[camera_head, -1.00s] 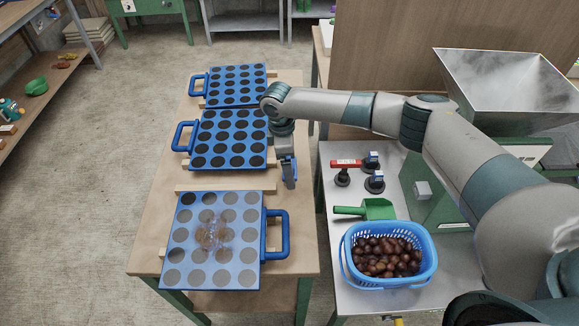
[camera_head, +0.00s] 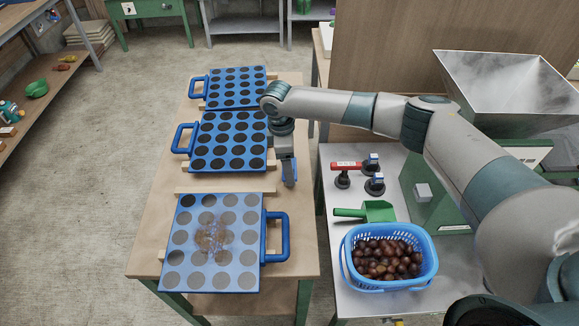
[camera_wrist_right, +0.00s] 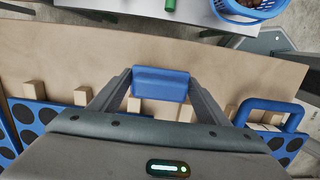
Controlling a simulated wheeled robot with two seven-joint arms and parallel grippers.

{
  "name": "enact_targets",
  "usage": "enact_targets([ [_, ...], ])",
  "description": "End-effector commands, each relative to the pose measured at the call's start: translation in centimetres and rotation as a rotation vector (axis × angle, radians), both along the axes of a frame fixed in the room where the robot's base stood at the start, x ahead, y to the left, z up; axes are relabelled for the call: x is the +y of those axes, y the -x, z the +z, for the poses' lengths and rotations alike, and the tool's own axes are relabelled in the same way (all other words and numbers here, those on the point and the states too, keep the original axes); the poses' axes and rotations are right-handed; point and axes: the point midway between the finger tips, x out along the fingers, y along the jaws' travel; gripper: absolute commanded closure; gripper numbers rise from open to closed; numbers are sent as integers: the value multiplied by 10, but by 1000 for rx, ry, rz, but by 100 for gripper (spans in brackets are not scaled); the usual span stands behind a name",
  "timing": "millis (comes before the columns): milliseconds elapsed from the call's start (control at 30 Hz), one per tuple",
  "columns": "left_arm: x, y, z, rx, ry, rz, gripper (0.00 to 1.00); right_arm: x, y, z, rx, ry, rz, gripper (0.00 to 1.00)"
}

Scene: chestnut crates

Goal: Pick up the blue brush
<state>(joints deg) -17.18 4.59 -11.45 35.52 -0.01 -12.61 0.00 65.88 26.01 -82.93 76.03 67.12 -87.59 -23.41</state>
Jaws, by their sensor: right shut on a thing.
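The blue brush (camera_wrist_right: 160,83) shows in the right wrist view as a blue block between the two fingers of my right gripper (camera_wrist_right: 160,88). The fingers are shut on it, one on each side. In the head view my right gripper (camera_head: 289,182) points down over the right side of the wooden table, right of the middle blue tray. I cannot tell whether the brush touches the tabletop. My left gripper is in neither view.
Three blue trays with round spots, the far (camera_head: 236,70), middle (camera_head: 183,160) and near one (camera_head: 264,225), lie on the wooden table (camera_head: 150,215). Right of it, a metal bench (camera_head: 330,205) holds a green scoop (camera_head: 378,210), a blue chestnut basket (camera_head: 390,284) and a metal hopper (camera_head: 505,85).

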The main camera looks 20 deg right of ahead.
Motion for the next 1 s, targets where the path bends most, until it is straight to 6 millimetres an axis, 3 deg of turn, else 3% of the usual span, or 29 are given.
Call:
enact_targets([
  [233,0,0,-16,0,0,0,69,0,-1,32,-4,-1,1,54],
  [667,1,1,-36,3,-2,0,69,-68,43,78,-3,0,0,54],
  [1000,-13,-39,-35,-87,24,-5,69,-96,63,101,-2,1,1,54],
])
